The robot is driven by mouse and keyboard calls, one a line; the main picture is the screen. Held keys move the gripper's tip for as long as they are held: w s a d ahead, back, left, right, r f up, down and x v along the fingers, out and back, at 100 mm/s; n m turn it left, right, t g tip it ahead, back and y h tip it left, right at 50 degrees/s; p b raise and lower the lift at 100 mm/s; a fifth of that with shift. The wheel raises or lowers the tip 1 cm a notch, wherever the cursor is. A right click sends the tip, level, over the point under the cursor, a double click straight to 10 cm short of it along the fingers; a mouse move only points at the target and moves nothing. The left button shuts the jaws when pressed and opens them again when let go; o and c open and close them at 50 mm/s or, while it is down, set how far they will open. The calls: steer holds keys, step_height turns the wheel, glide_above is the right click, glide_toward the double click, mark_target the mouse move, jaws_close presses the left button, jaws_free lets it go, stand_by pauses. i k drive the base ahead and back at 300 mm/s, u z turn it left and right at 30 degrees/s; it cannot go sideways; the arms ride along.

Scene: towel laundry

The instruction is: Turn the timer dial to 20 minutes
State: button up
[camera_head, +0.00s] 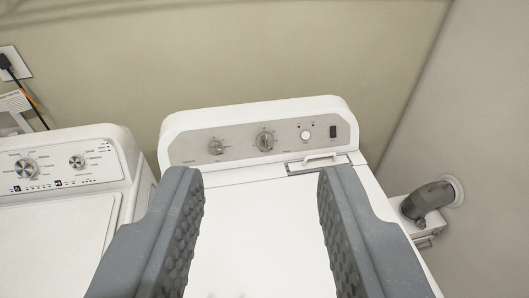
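Two round dials sit on the grey control panel (185,149) of the white dryer-like machine (260,225) ahead of me. The left dial (215,147) is the smaller-looking one, and the right dial (265,140) sits near the panel's middle. Their markings are too small to read, so I cannot tell which is the timer or where either points. My gripper (260,185) is open and empty, its two grey padded fingers wide apart. The fingers show in front of the machine's top, below the panel in the picture, and touch neither dial.
A round white button (305,135) and a dark switch (333,132) are right of the dials. A handle (320,158) lies below them. Another white machine with dials (55,215) stands left. A grey pipe elbow (428,199) is at the right wall.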

mark_target(266, 140)
steer(key=u, duration=2.4)
steer(key=k, duration=0.75)
steer(key=z, duration=2.1)
steer(key=i, duration=1)
steer(key=u, duration=0.05)
